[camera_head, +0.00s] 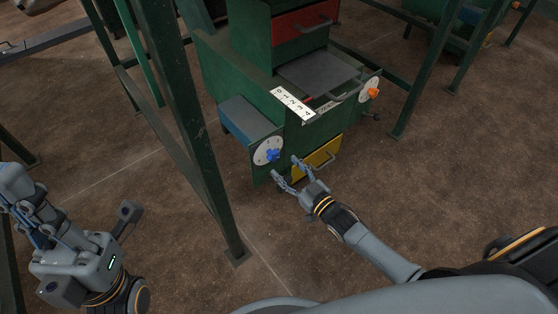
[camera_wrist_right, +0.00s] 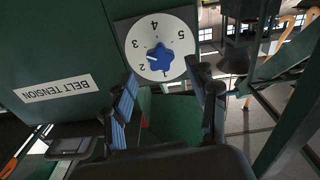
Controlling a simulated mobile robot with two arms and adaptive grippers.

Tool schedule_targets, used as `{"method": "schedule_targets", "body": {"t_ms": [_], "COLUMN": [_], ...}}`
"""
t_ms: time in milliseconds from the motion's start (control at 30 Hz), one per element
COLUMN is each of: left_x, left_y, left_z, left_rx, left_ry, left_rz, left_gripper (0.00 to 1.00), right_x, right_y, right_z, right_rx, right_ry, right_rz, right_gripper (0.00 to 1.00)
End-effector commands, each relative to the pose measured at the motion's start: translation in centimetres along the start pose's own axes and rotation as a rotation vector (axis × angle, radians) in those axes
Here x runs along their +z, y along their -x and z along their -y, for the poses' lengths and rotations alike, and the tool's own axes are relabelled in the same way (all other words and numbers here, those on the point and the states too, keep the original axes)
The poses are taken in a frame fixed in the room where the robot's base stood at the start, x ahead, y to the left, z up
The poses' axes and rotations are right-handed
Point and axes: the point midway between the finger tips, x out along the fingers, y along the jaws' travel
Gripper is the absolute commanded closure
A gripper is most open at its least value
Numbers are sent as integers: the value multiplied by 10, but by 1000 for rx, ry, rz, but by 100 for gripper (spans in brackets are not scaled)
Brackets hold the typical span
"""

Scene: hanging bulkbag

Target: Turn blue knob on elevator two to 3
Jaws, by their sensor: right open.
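The blue knob (camera_head: 272,154) sits on a white dial on the green machine's lower left face in the head view. In the right wrist view the blue knob (camera_wrist_right: 160,57) is in the middle of the white dial (camera_wrist_right: 176,24), whose digits 2, 3, 4 and 5 show. A small pale mark on the knob's left side lies near the 2 and 3; its exact reading is unclear. My right gripper (camera_head: 285,171) is open and empty, just in front of and right of the knob, apart from it. My left gripper (camera_head: 42,215) is at lower left, away from the machine; its finger gap is unclear.
An orange knob (camera_head: 373,93) on another dial is at the machine's right. A yellow drawer (camera_head: 318,158) is beside my right gripper. A green post (camera_head: 205,170) stands left of the blue knob. A BELT TENSION label (camera_wrist_right: 57,89) is in the wrist view.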

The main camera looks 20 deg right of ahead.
Motion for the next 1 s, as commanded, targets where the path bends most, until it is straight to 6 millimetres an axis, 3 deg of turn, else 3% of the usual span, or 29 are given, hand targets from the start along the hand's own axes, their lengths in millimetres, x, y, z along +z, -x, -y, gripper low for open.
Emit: {"method": "schedule_targets", "body": {"t_ms": [200,400,1000], "left_x": [0,0,0], "left_y": [0,0,1], "left_z": [0,0,0], "left_rx": [0,0,0], "left_ry": [1,1,1], "left_rz": [2,2,2], "left_gripper": [100,100,100], "right_x": [1,1,0], "right_y": [46,65,67], "right_z": [1,0,0], "right_rx": [-1,0,0], "right_ry": [-1,0,0], "right_rz": [3,2,-1], "right_gripper": [42,42,42]}}
